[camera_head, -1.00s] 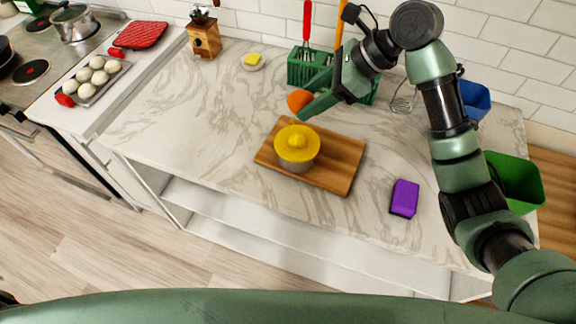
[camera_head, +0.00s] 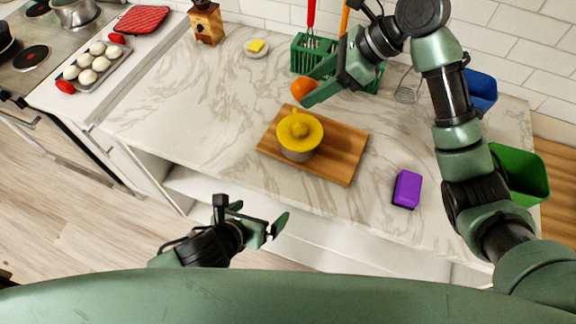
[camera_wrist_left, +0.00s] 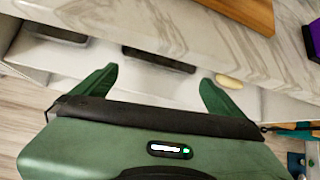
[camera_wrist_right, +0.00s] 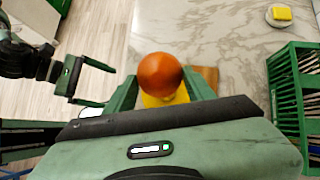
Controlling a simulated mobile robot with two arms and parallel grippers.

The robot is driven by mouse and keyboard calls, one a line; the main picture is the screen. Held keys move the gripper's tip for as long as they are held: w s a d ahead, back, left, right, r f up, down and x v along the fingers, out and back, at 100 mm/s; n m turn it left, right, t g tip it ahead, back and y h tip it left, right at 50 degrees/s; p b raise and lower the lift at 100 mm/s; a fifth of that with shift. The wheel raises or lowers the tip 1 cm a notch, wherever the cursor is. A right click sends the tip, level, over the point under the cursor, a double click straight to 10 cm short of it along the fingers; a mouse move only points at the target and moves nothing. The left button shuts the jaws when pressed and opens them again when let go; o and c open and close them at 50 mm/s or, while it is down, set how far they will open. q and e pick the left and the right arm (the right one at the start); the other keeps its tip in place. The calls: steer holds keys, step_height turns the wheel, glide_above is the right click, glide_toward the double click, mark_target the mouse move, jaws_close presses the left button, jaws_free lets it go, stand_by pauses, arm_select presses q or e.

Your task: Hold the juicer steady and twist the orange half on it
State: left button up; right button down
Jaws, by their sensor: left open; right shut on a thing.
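The juicer (camera_head: 298,137) has a yellow top on a metallic base and stands upright on a wooden board (camera_head: 345,150). The orange half (camera_head: 304,89) is held by my right gripper (camera_head: 311,93), which is shut on it above and behind the juicer. In the right wrist view the orange half (camera_wrist_right: 160,74) sits between the fingers and partly hides the yellow juicer (camera_wrist_right: 165,98). My left gripper (camera_head: 265,222) is open and empty, in front of the counter's front edge and apart from the juicer. In the left wrist view its fingers (camera_wrist_left: 158,85) are spread, with shelving beyond.
A purple sponge (camera_head: 407,188) lies right of the board. A green utensil rack (camera_head: 310,60) stands behind, with blue (camera_head: 480,90) and green (camera_head: 522,172) bins at the right. A small dish with butter (camera_head: 256,48) is at the back. The counter left of the board is clear.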

mark_target(299, 141)
arm_select(q)
steer(key=w+d+r+t, duration=0.1)
steer(key=w+d+r, duration=0.1)
steer(key=w+d+r+t, duration=0.2)
steer(key=r, duration=0.1)
steer(key=w+d+r+t, duration=0.1)
steer(key=w+d+r, duration=0.1)
steer(key=w+r, duration=0.1)
steer(key=shift+r+t+y, duration=0.1)
steer(key=shift+t+y, duration=0.2)
arm_select(e)
steer(key=shift+w, duration=0.1)
arm_select(q)
steer(key=shift+w+d+r, duration=0.25)
steer(key=shift+r, duration=0.1)
steer(key=shift+t, duration=0.3)
steer(key=x, duration=1.2)
steer(key=shift+f, duration=0.1)
steer(key=shift+s, duration=0.1)
steer(key=shift+c, duration=0.3)
steer(key=c, duration=1.2)
steer(key=o, duration=1.3)
steer(key=shift+c, duration=0.2)
